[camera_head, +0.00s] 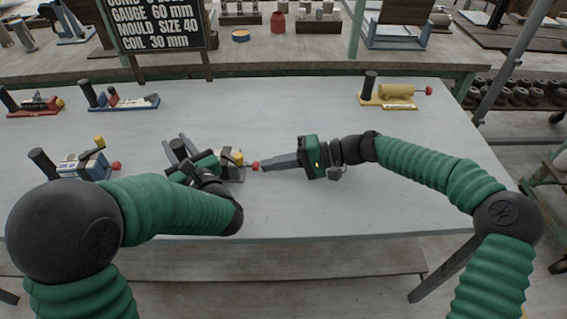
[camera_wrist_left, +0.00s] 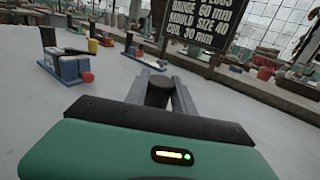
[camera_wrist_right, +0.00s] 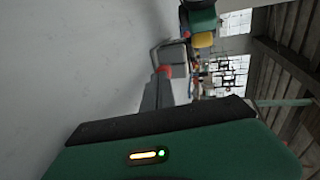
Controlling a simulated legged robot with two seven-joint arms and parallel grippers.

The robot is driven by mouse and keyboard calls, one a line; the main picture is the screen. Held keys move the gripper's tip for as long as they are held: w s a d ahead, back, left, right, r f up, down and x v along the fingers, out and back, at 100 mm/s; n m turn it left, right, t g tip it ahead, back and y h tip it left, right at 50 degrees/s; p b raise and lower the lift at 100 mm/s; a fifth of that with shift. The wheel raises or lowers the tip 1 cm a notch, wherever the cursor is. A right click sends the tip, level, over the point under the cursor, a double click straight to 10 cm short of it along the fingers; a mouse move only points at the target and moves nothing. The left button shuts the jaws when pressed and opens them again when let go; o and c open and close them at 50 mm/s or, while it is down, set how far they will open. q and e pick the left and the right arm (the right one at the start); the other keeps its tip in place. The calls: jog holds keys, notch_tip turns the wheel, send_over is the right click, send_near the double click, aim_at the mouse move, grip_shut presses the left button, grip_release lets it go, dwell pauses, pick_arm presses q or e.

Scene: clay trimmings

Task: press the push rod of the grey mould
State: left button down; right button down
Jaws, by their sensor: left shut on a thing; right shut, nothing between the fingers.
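The grey mould (camera_head: 232,172) stands mid-table, partly hidden by my left gripper, with a yellow part on top. Its push rod ends in a red knob (camera_head: 255,166) on the right side. My left gripper (camera_head: 180,148) is shut on the mould's black upright post, which shows between the fingers in the left wrist view (camera_wrist_left: 158,93). My right gripper (camera_head: 266,164) is shut and empty, its tips pointing left at the red knob. In the right wrist view the tips (camera_wrist_right: 162,76) are right at the knob (camera_wrist_right: 165,69); I cannot tell whether they press it.
A blue mould with a red knob (camera_head: 85,165) stands left, beside my left arm. A red one (camera_head: 35,106) and another blue one (camera_head: 125,103) stand further back left, a yellow one (camera_head: 388,101) back right. A black sign (camera_head: 160,25) stands behind. The table (camera_head: 330,210) is clear in front.

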jog(key=shift+a, duration=1.45)
jog(key=v, duration=0.9)
jog(key=f+v, duration=0.1)
jog(key=v, duration=0.4)
jog(key=shift+w+d+f, duration=0.1)
jog(key=shift+d, duration=0.15)
pick_arm(q)
jog(key=c, duration=1)
grip_release()
